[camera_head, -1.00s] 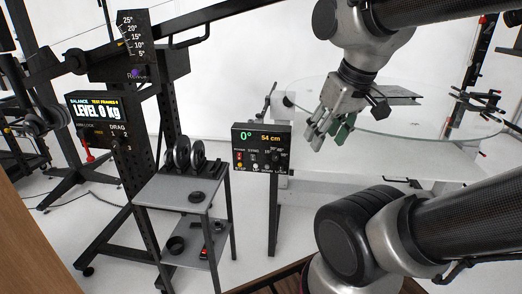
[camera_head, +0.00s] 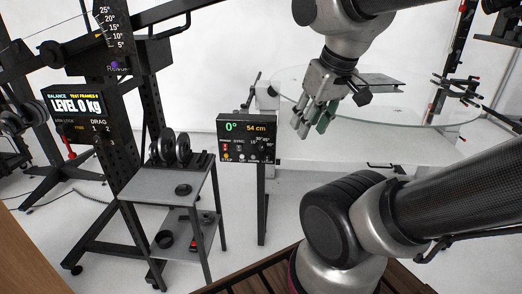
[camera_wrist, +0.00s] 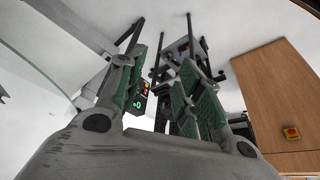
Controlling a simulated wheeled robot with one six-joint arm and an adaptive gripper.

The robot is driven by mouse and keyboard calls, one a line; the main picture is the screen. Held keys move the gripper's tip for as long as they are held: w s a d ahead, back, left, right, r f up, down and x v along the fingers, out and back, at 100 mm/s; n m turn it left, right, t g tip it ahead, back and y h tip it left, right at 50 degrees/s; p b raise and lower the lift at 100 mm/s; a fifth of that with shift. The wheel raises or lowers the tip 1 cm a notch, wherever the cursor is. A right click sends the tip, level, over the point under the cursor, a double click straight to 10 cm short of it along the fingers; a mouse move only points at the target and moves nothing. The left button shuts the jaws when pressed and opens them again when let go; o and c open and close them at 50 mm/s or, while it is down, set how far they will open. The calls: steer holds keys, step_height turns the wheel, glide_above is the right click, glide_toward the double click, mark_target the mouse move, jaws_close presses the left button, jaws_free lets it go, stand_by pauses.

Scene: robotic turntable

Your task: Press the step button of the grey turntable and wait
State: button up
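The turntable shows in the head view as a large round glass plate (camera_head: 418,113) on a pale base at the right. Its black control box (camera_head: 247,147) stands on a dark post left of the plate and reads 0° and 54 cm. Small coloured buttons and switches line its lower part; their labels are too small to read surely. My gripper (camera_head: 314,128) hangs to the right of the box, clear of it, in front of the glass plate. In the wrist view, the green-padded fingers (camera_wrist: 158,92) are apart with nothing between them, and the box's lit display (camera_wrist: 138,103) shows beyond.
A small grey two-shelf stand (camera_head: 165,187) with black discs is left of the box's post. A black balance frame with a LEVEL 0 kg display (camera_head: 74,104) stands farther left.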

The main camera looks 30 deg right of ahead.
jaws_close()
stand_by(1.1)
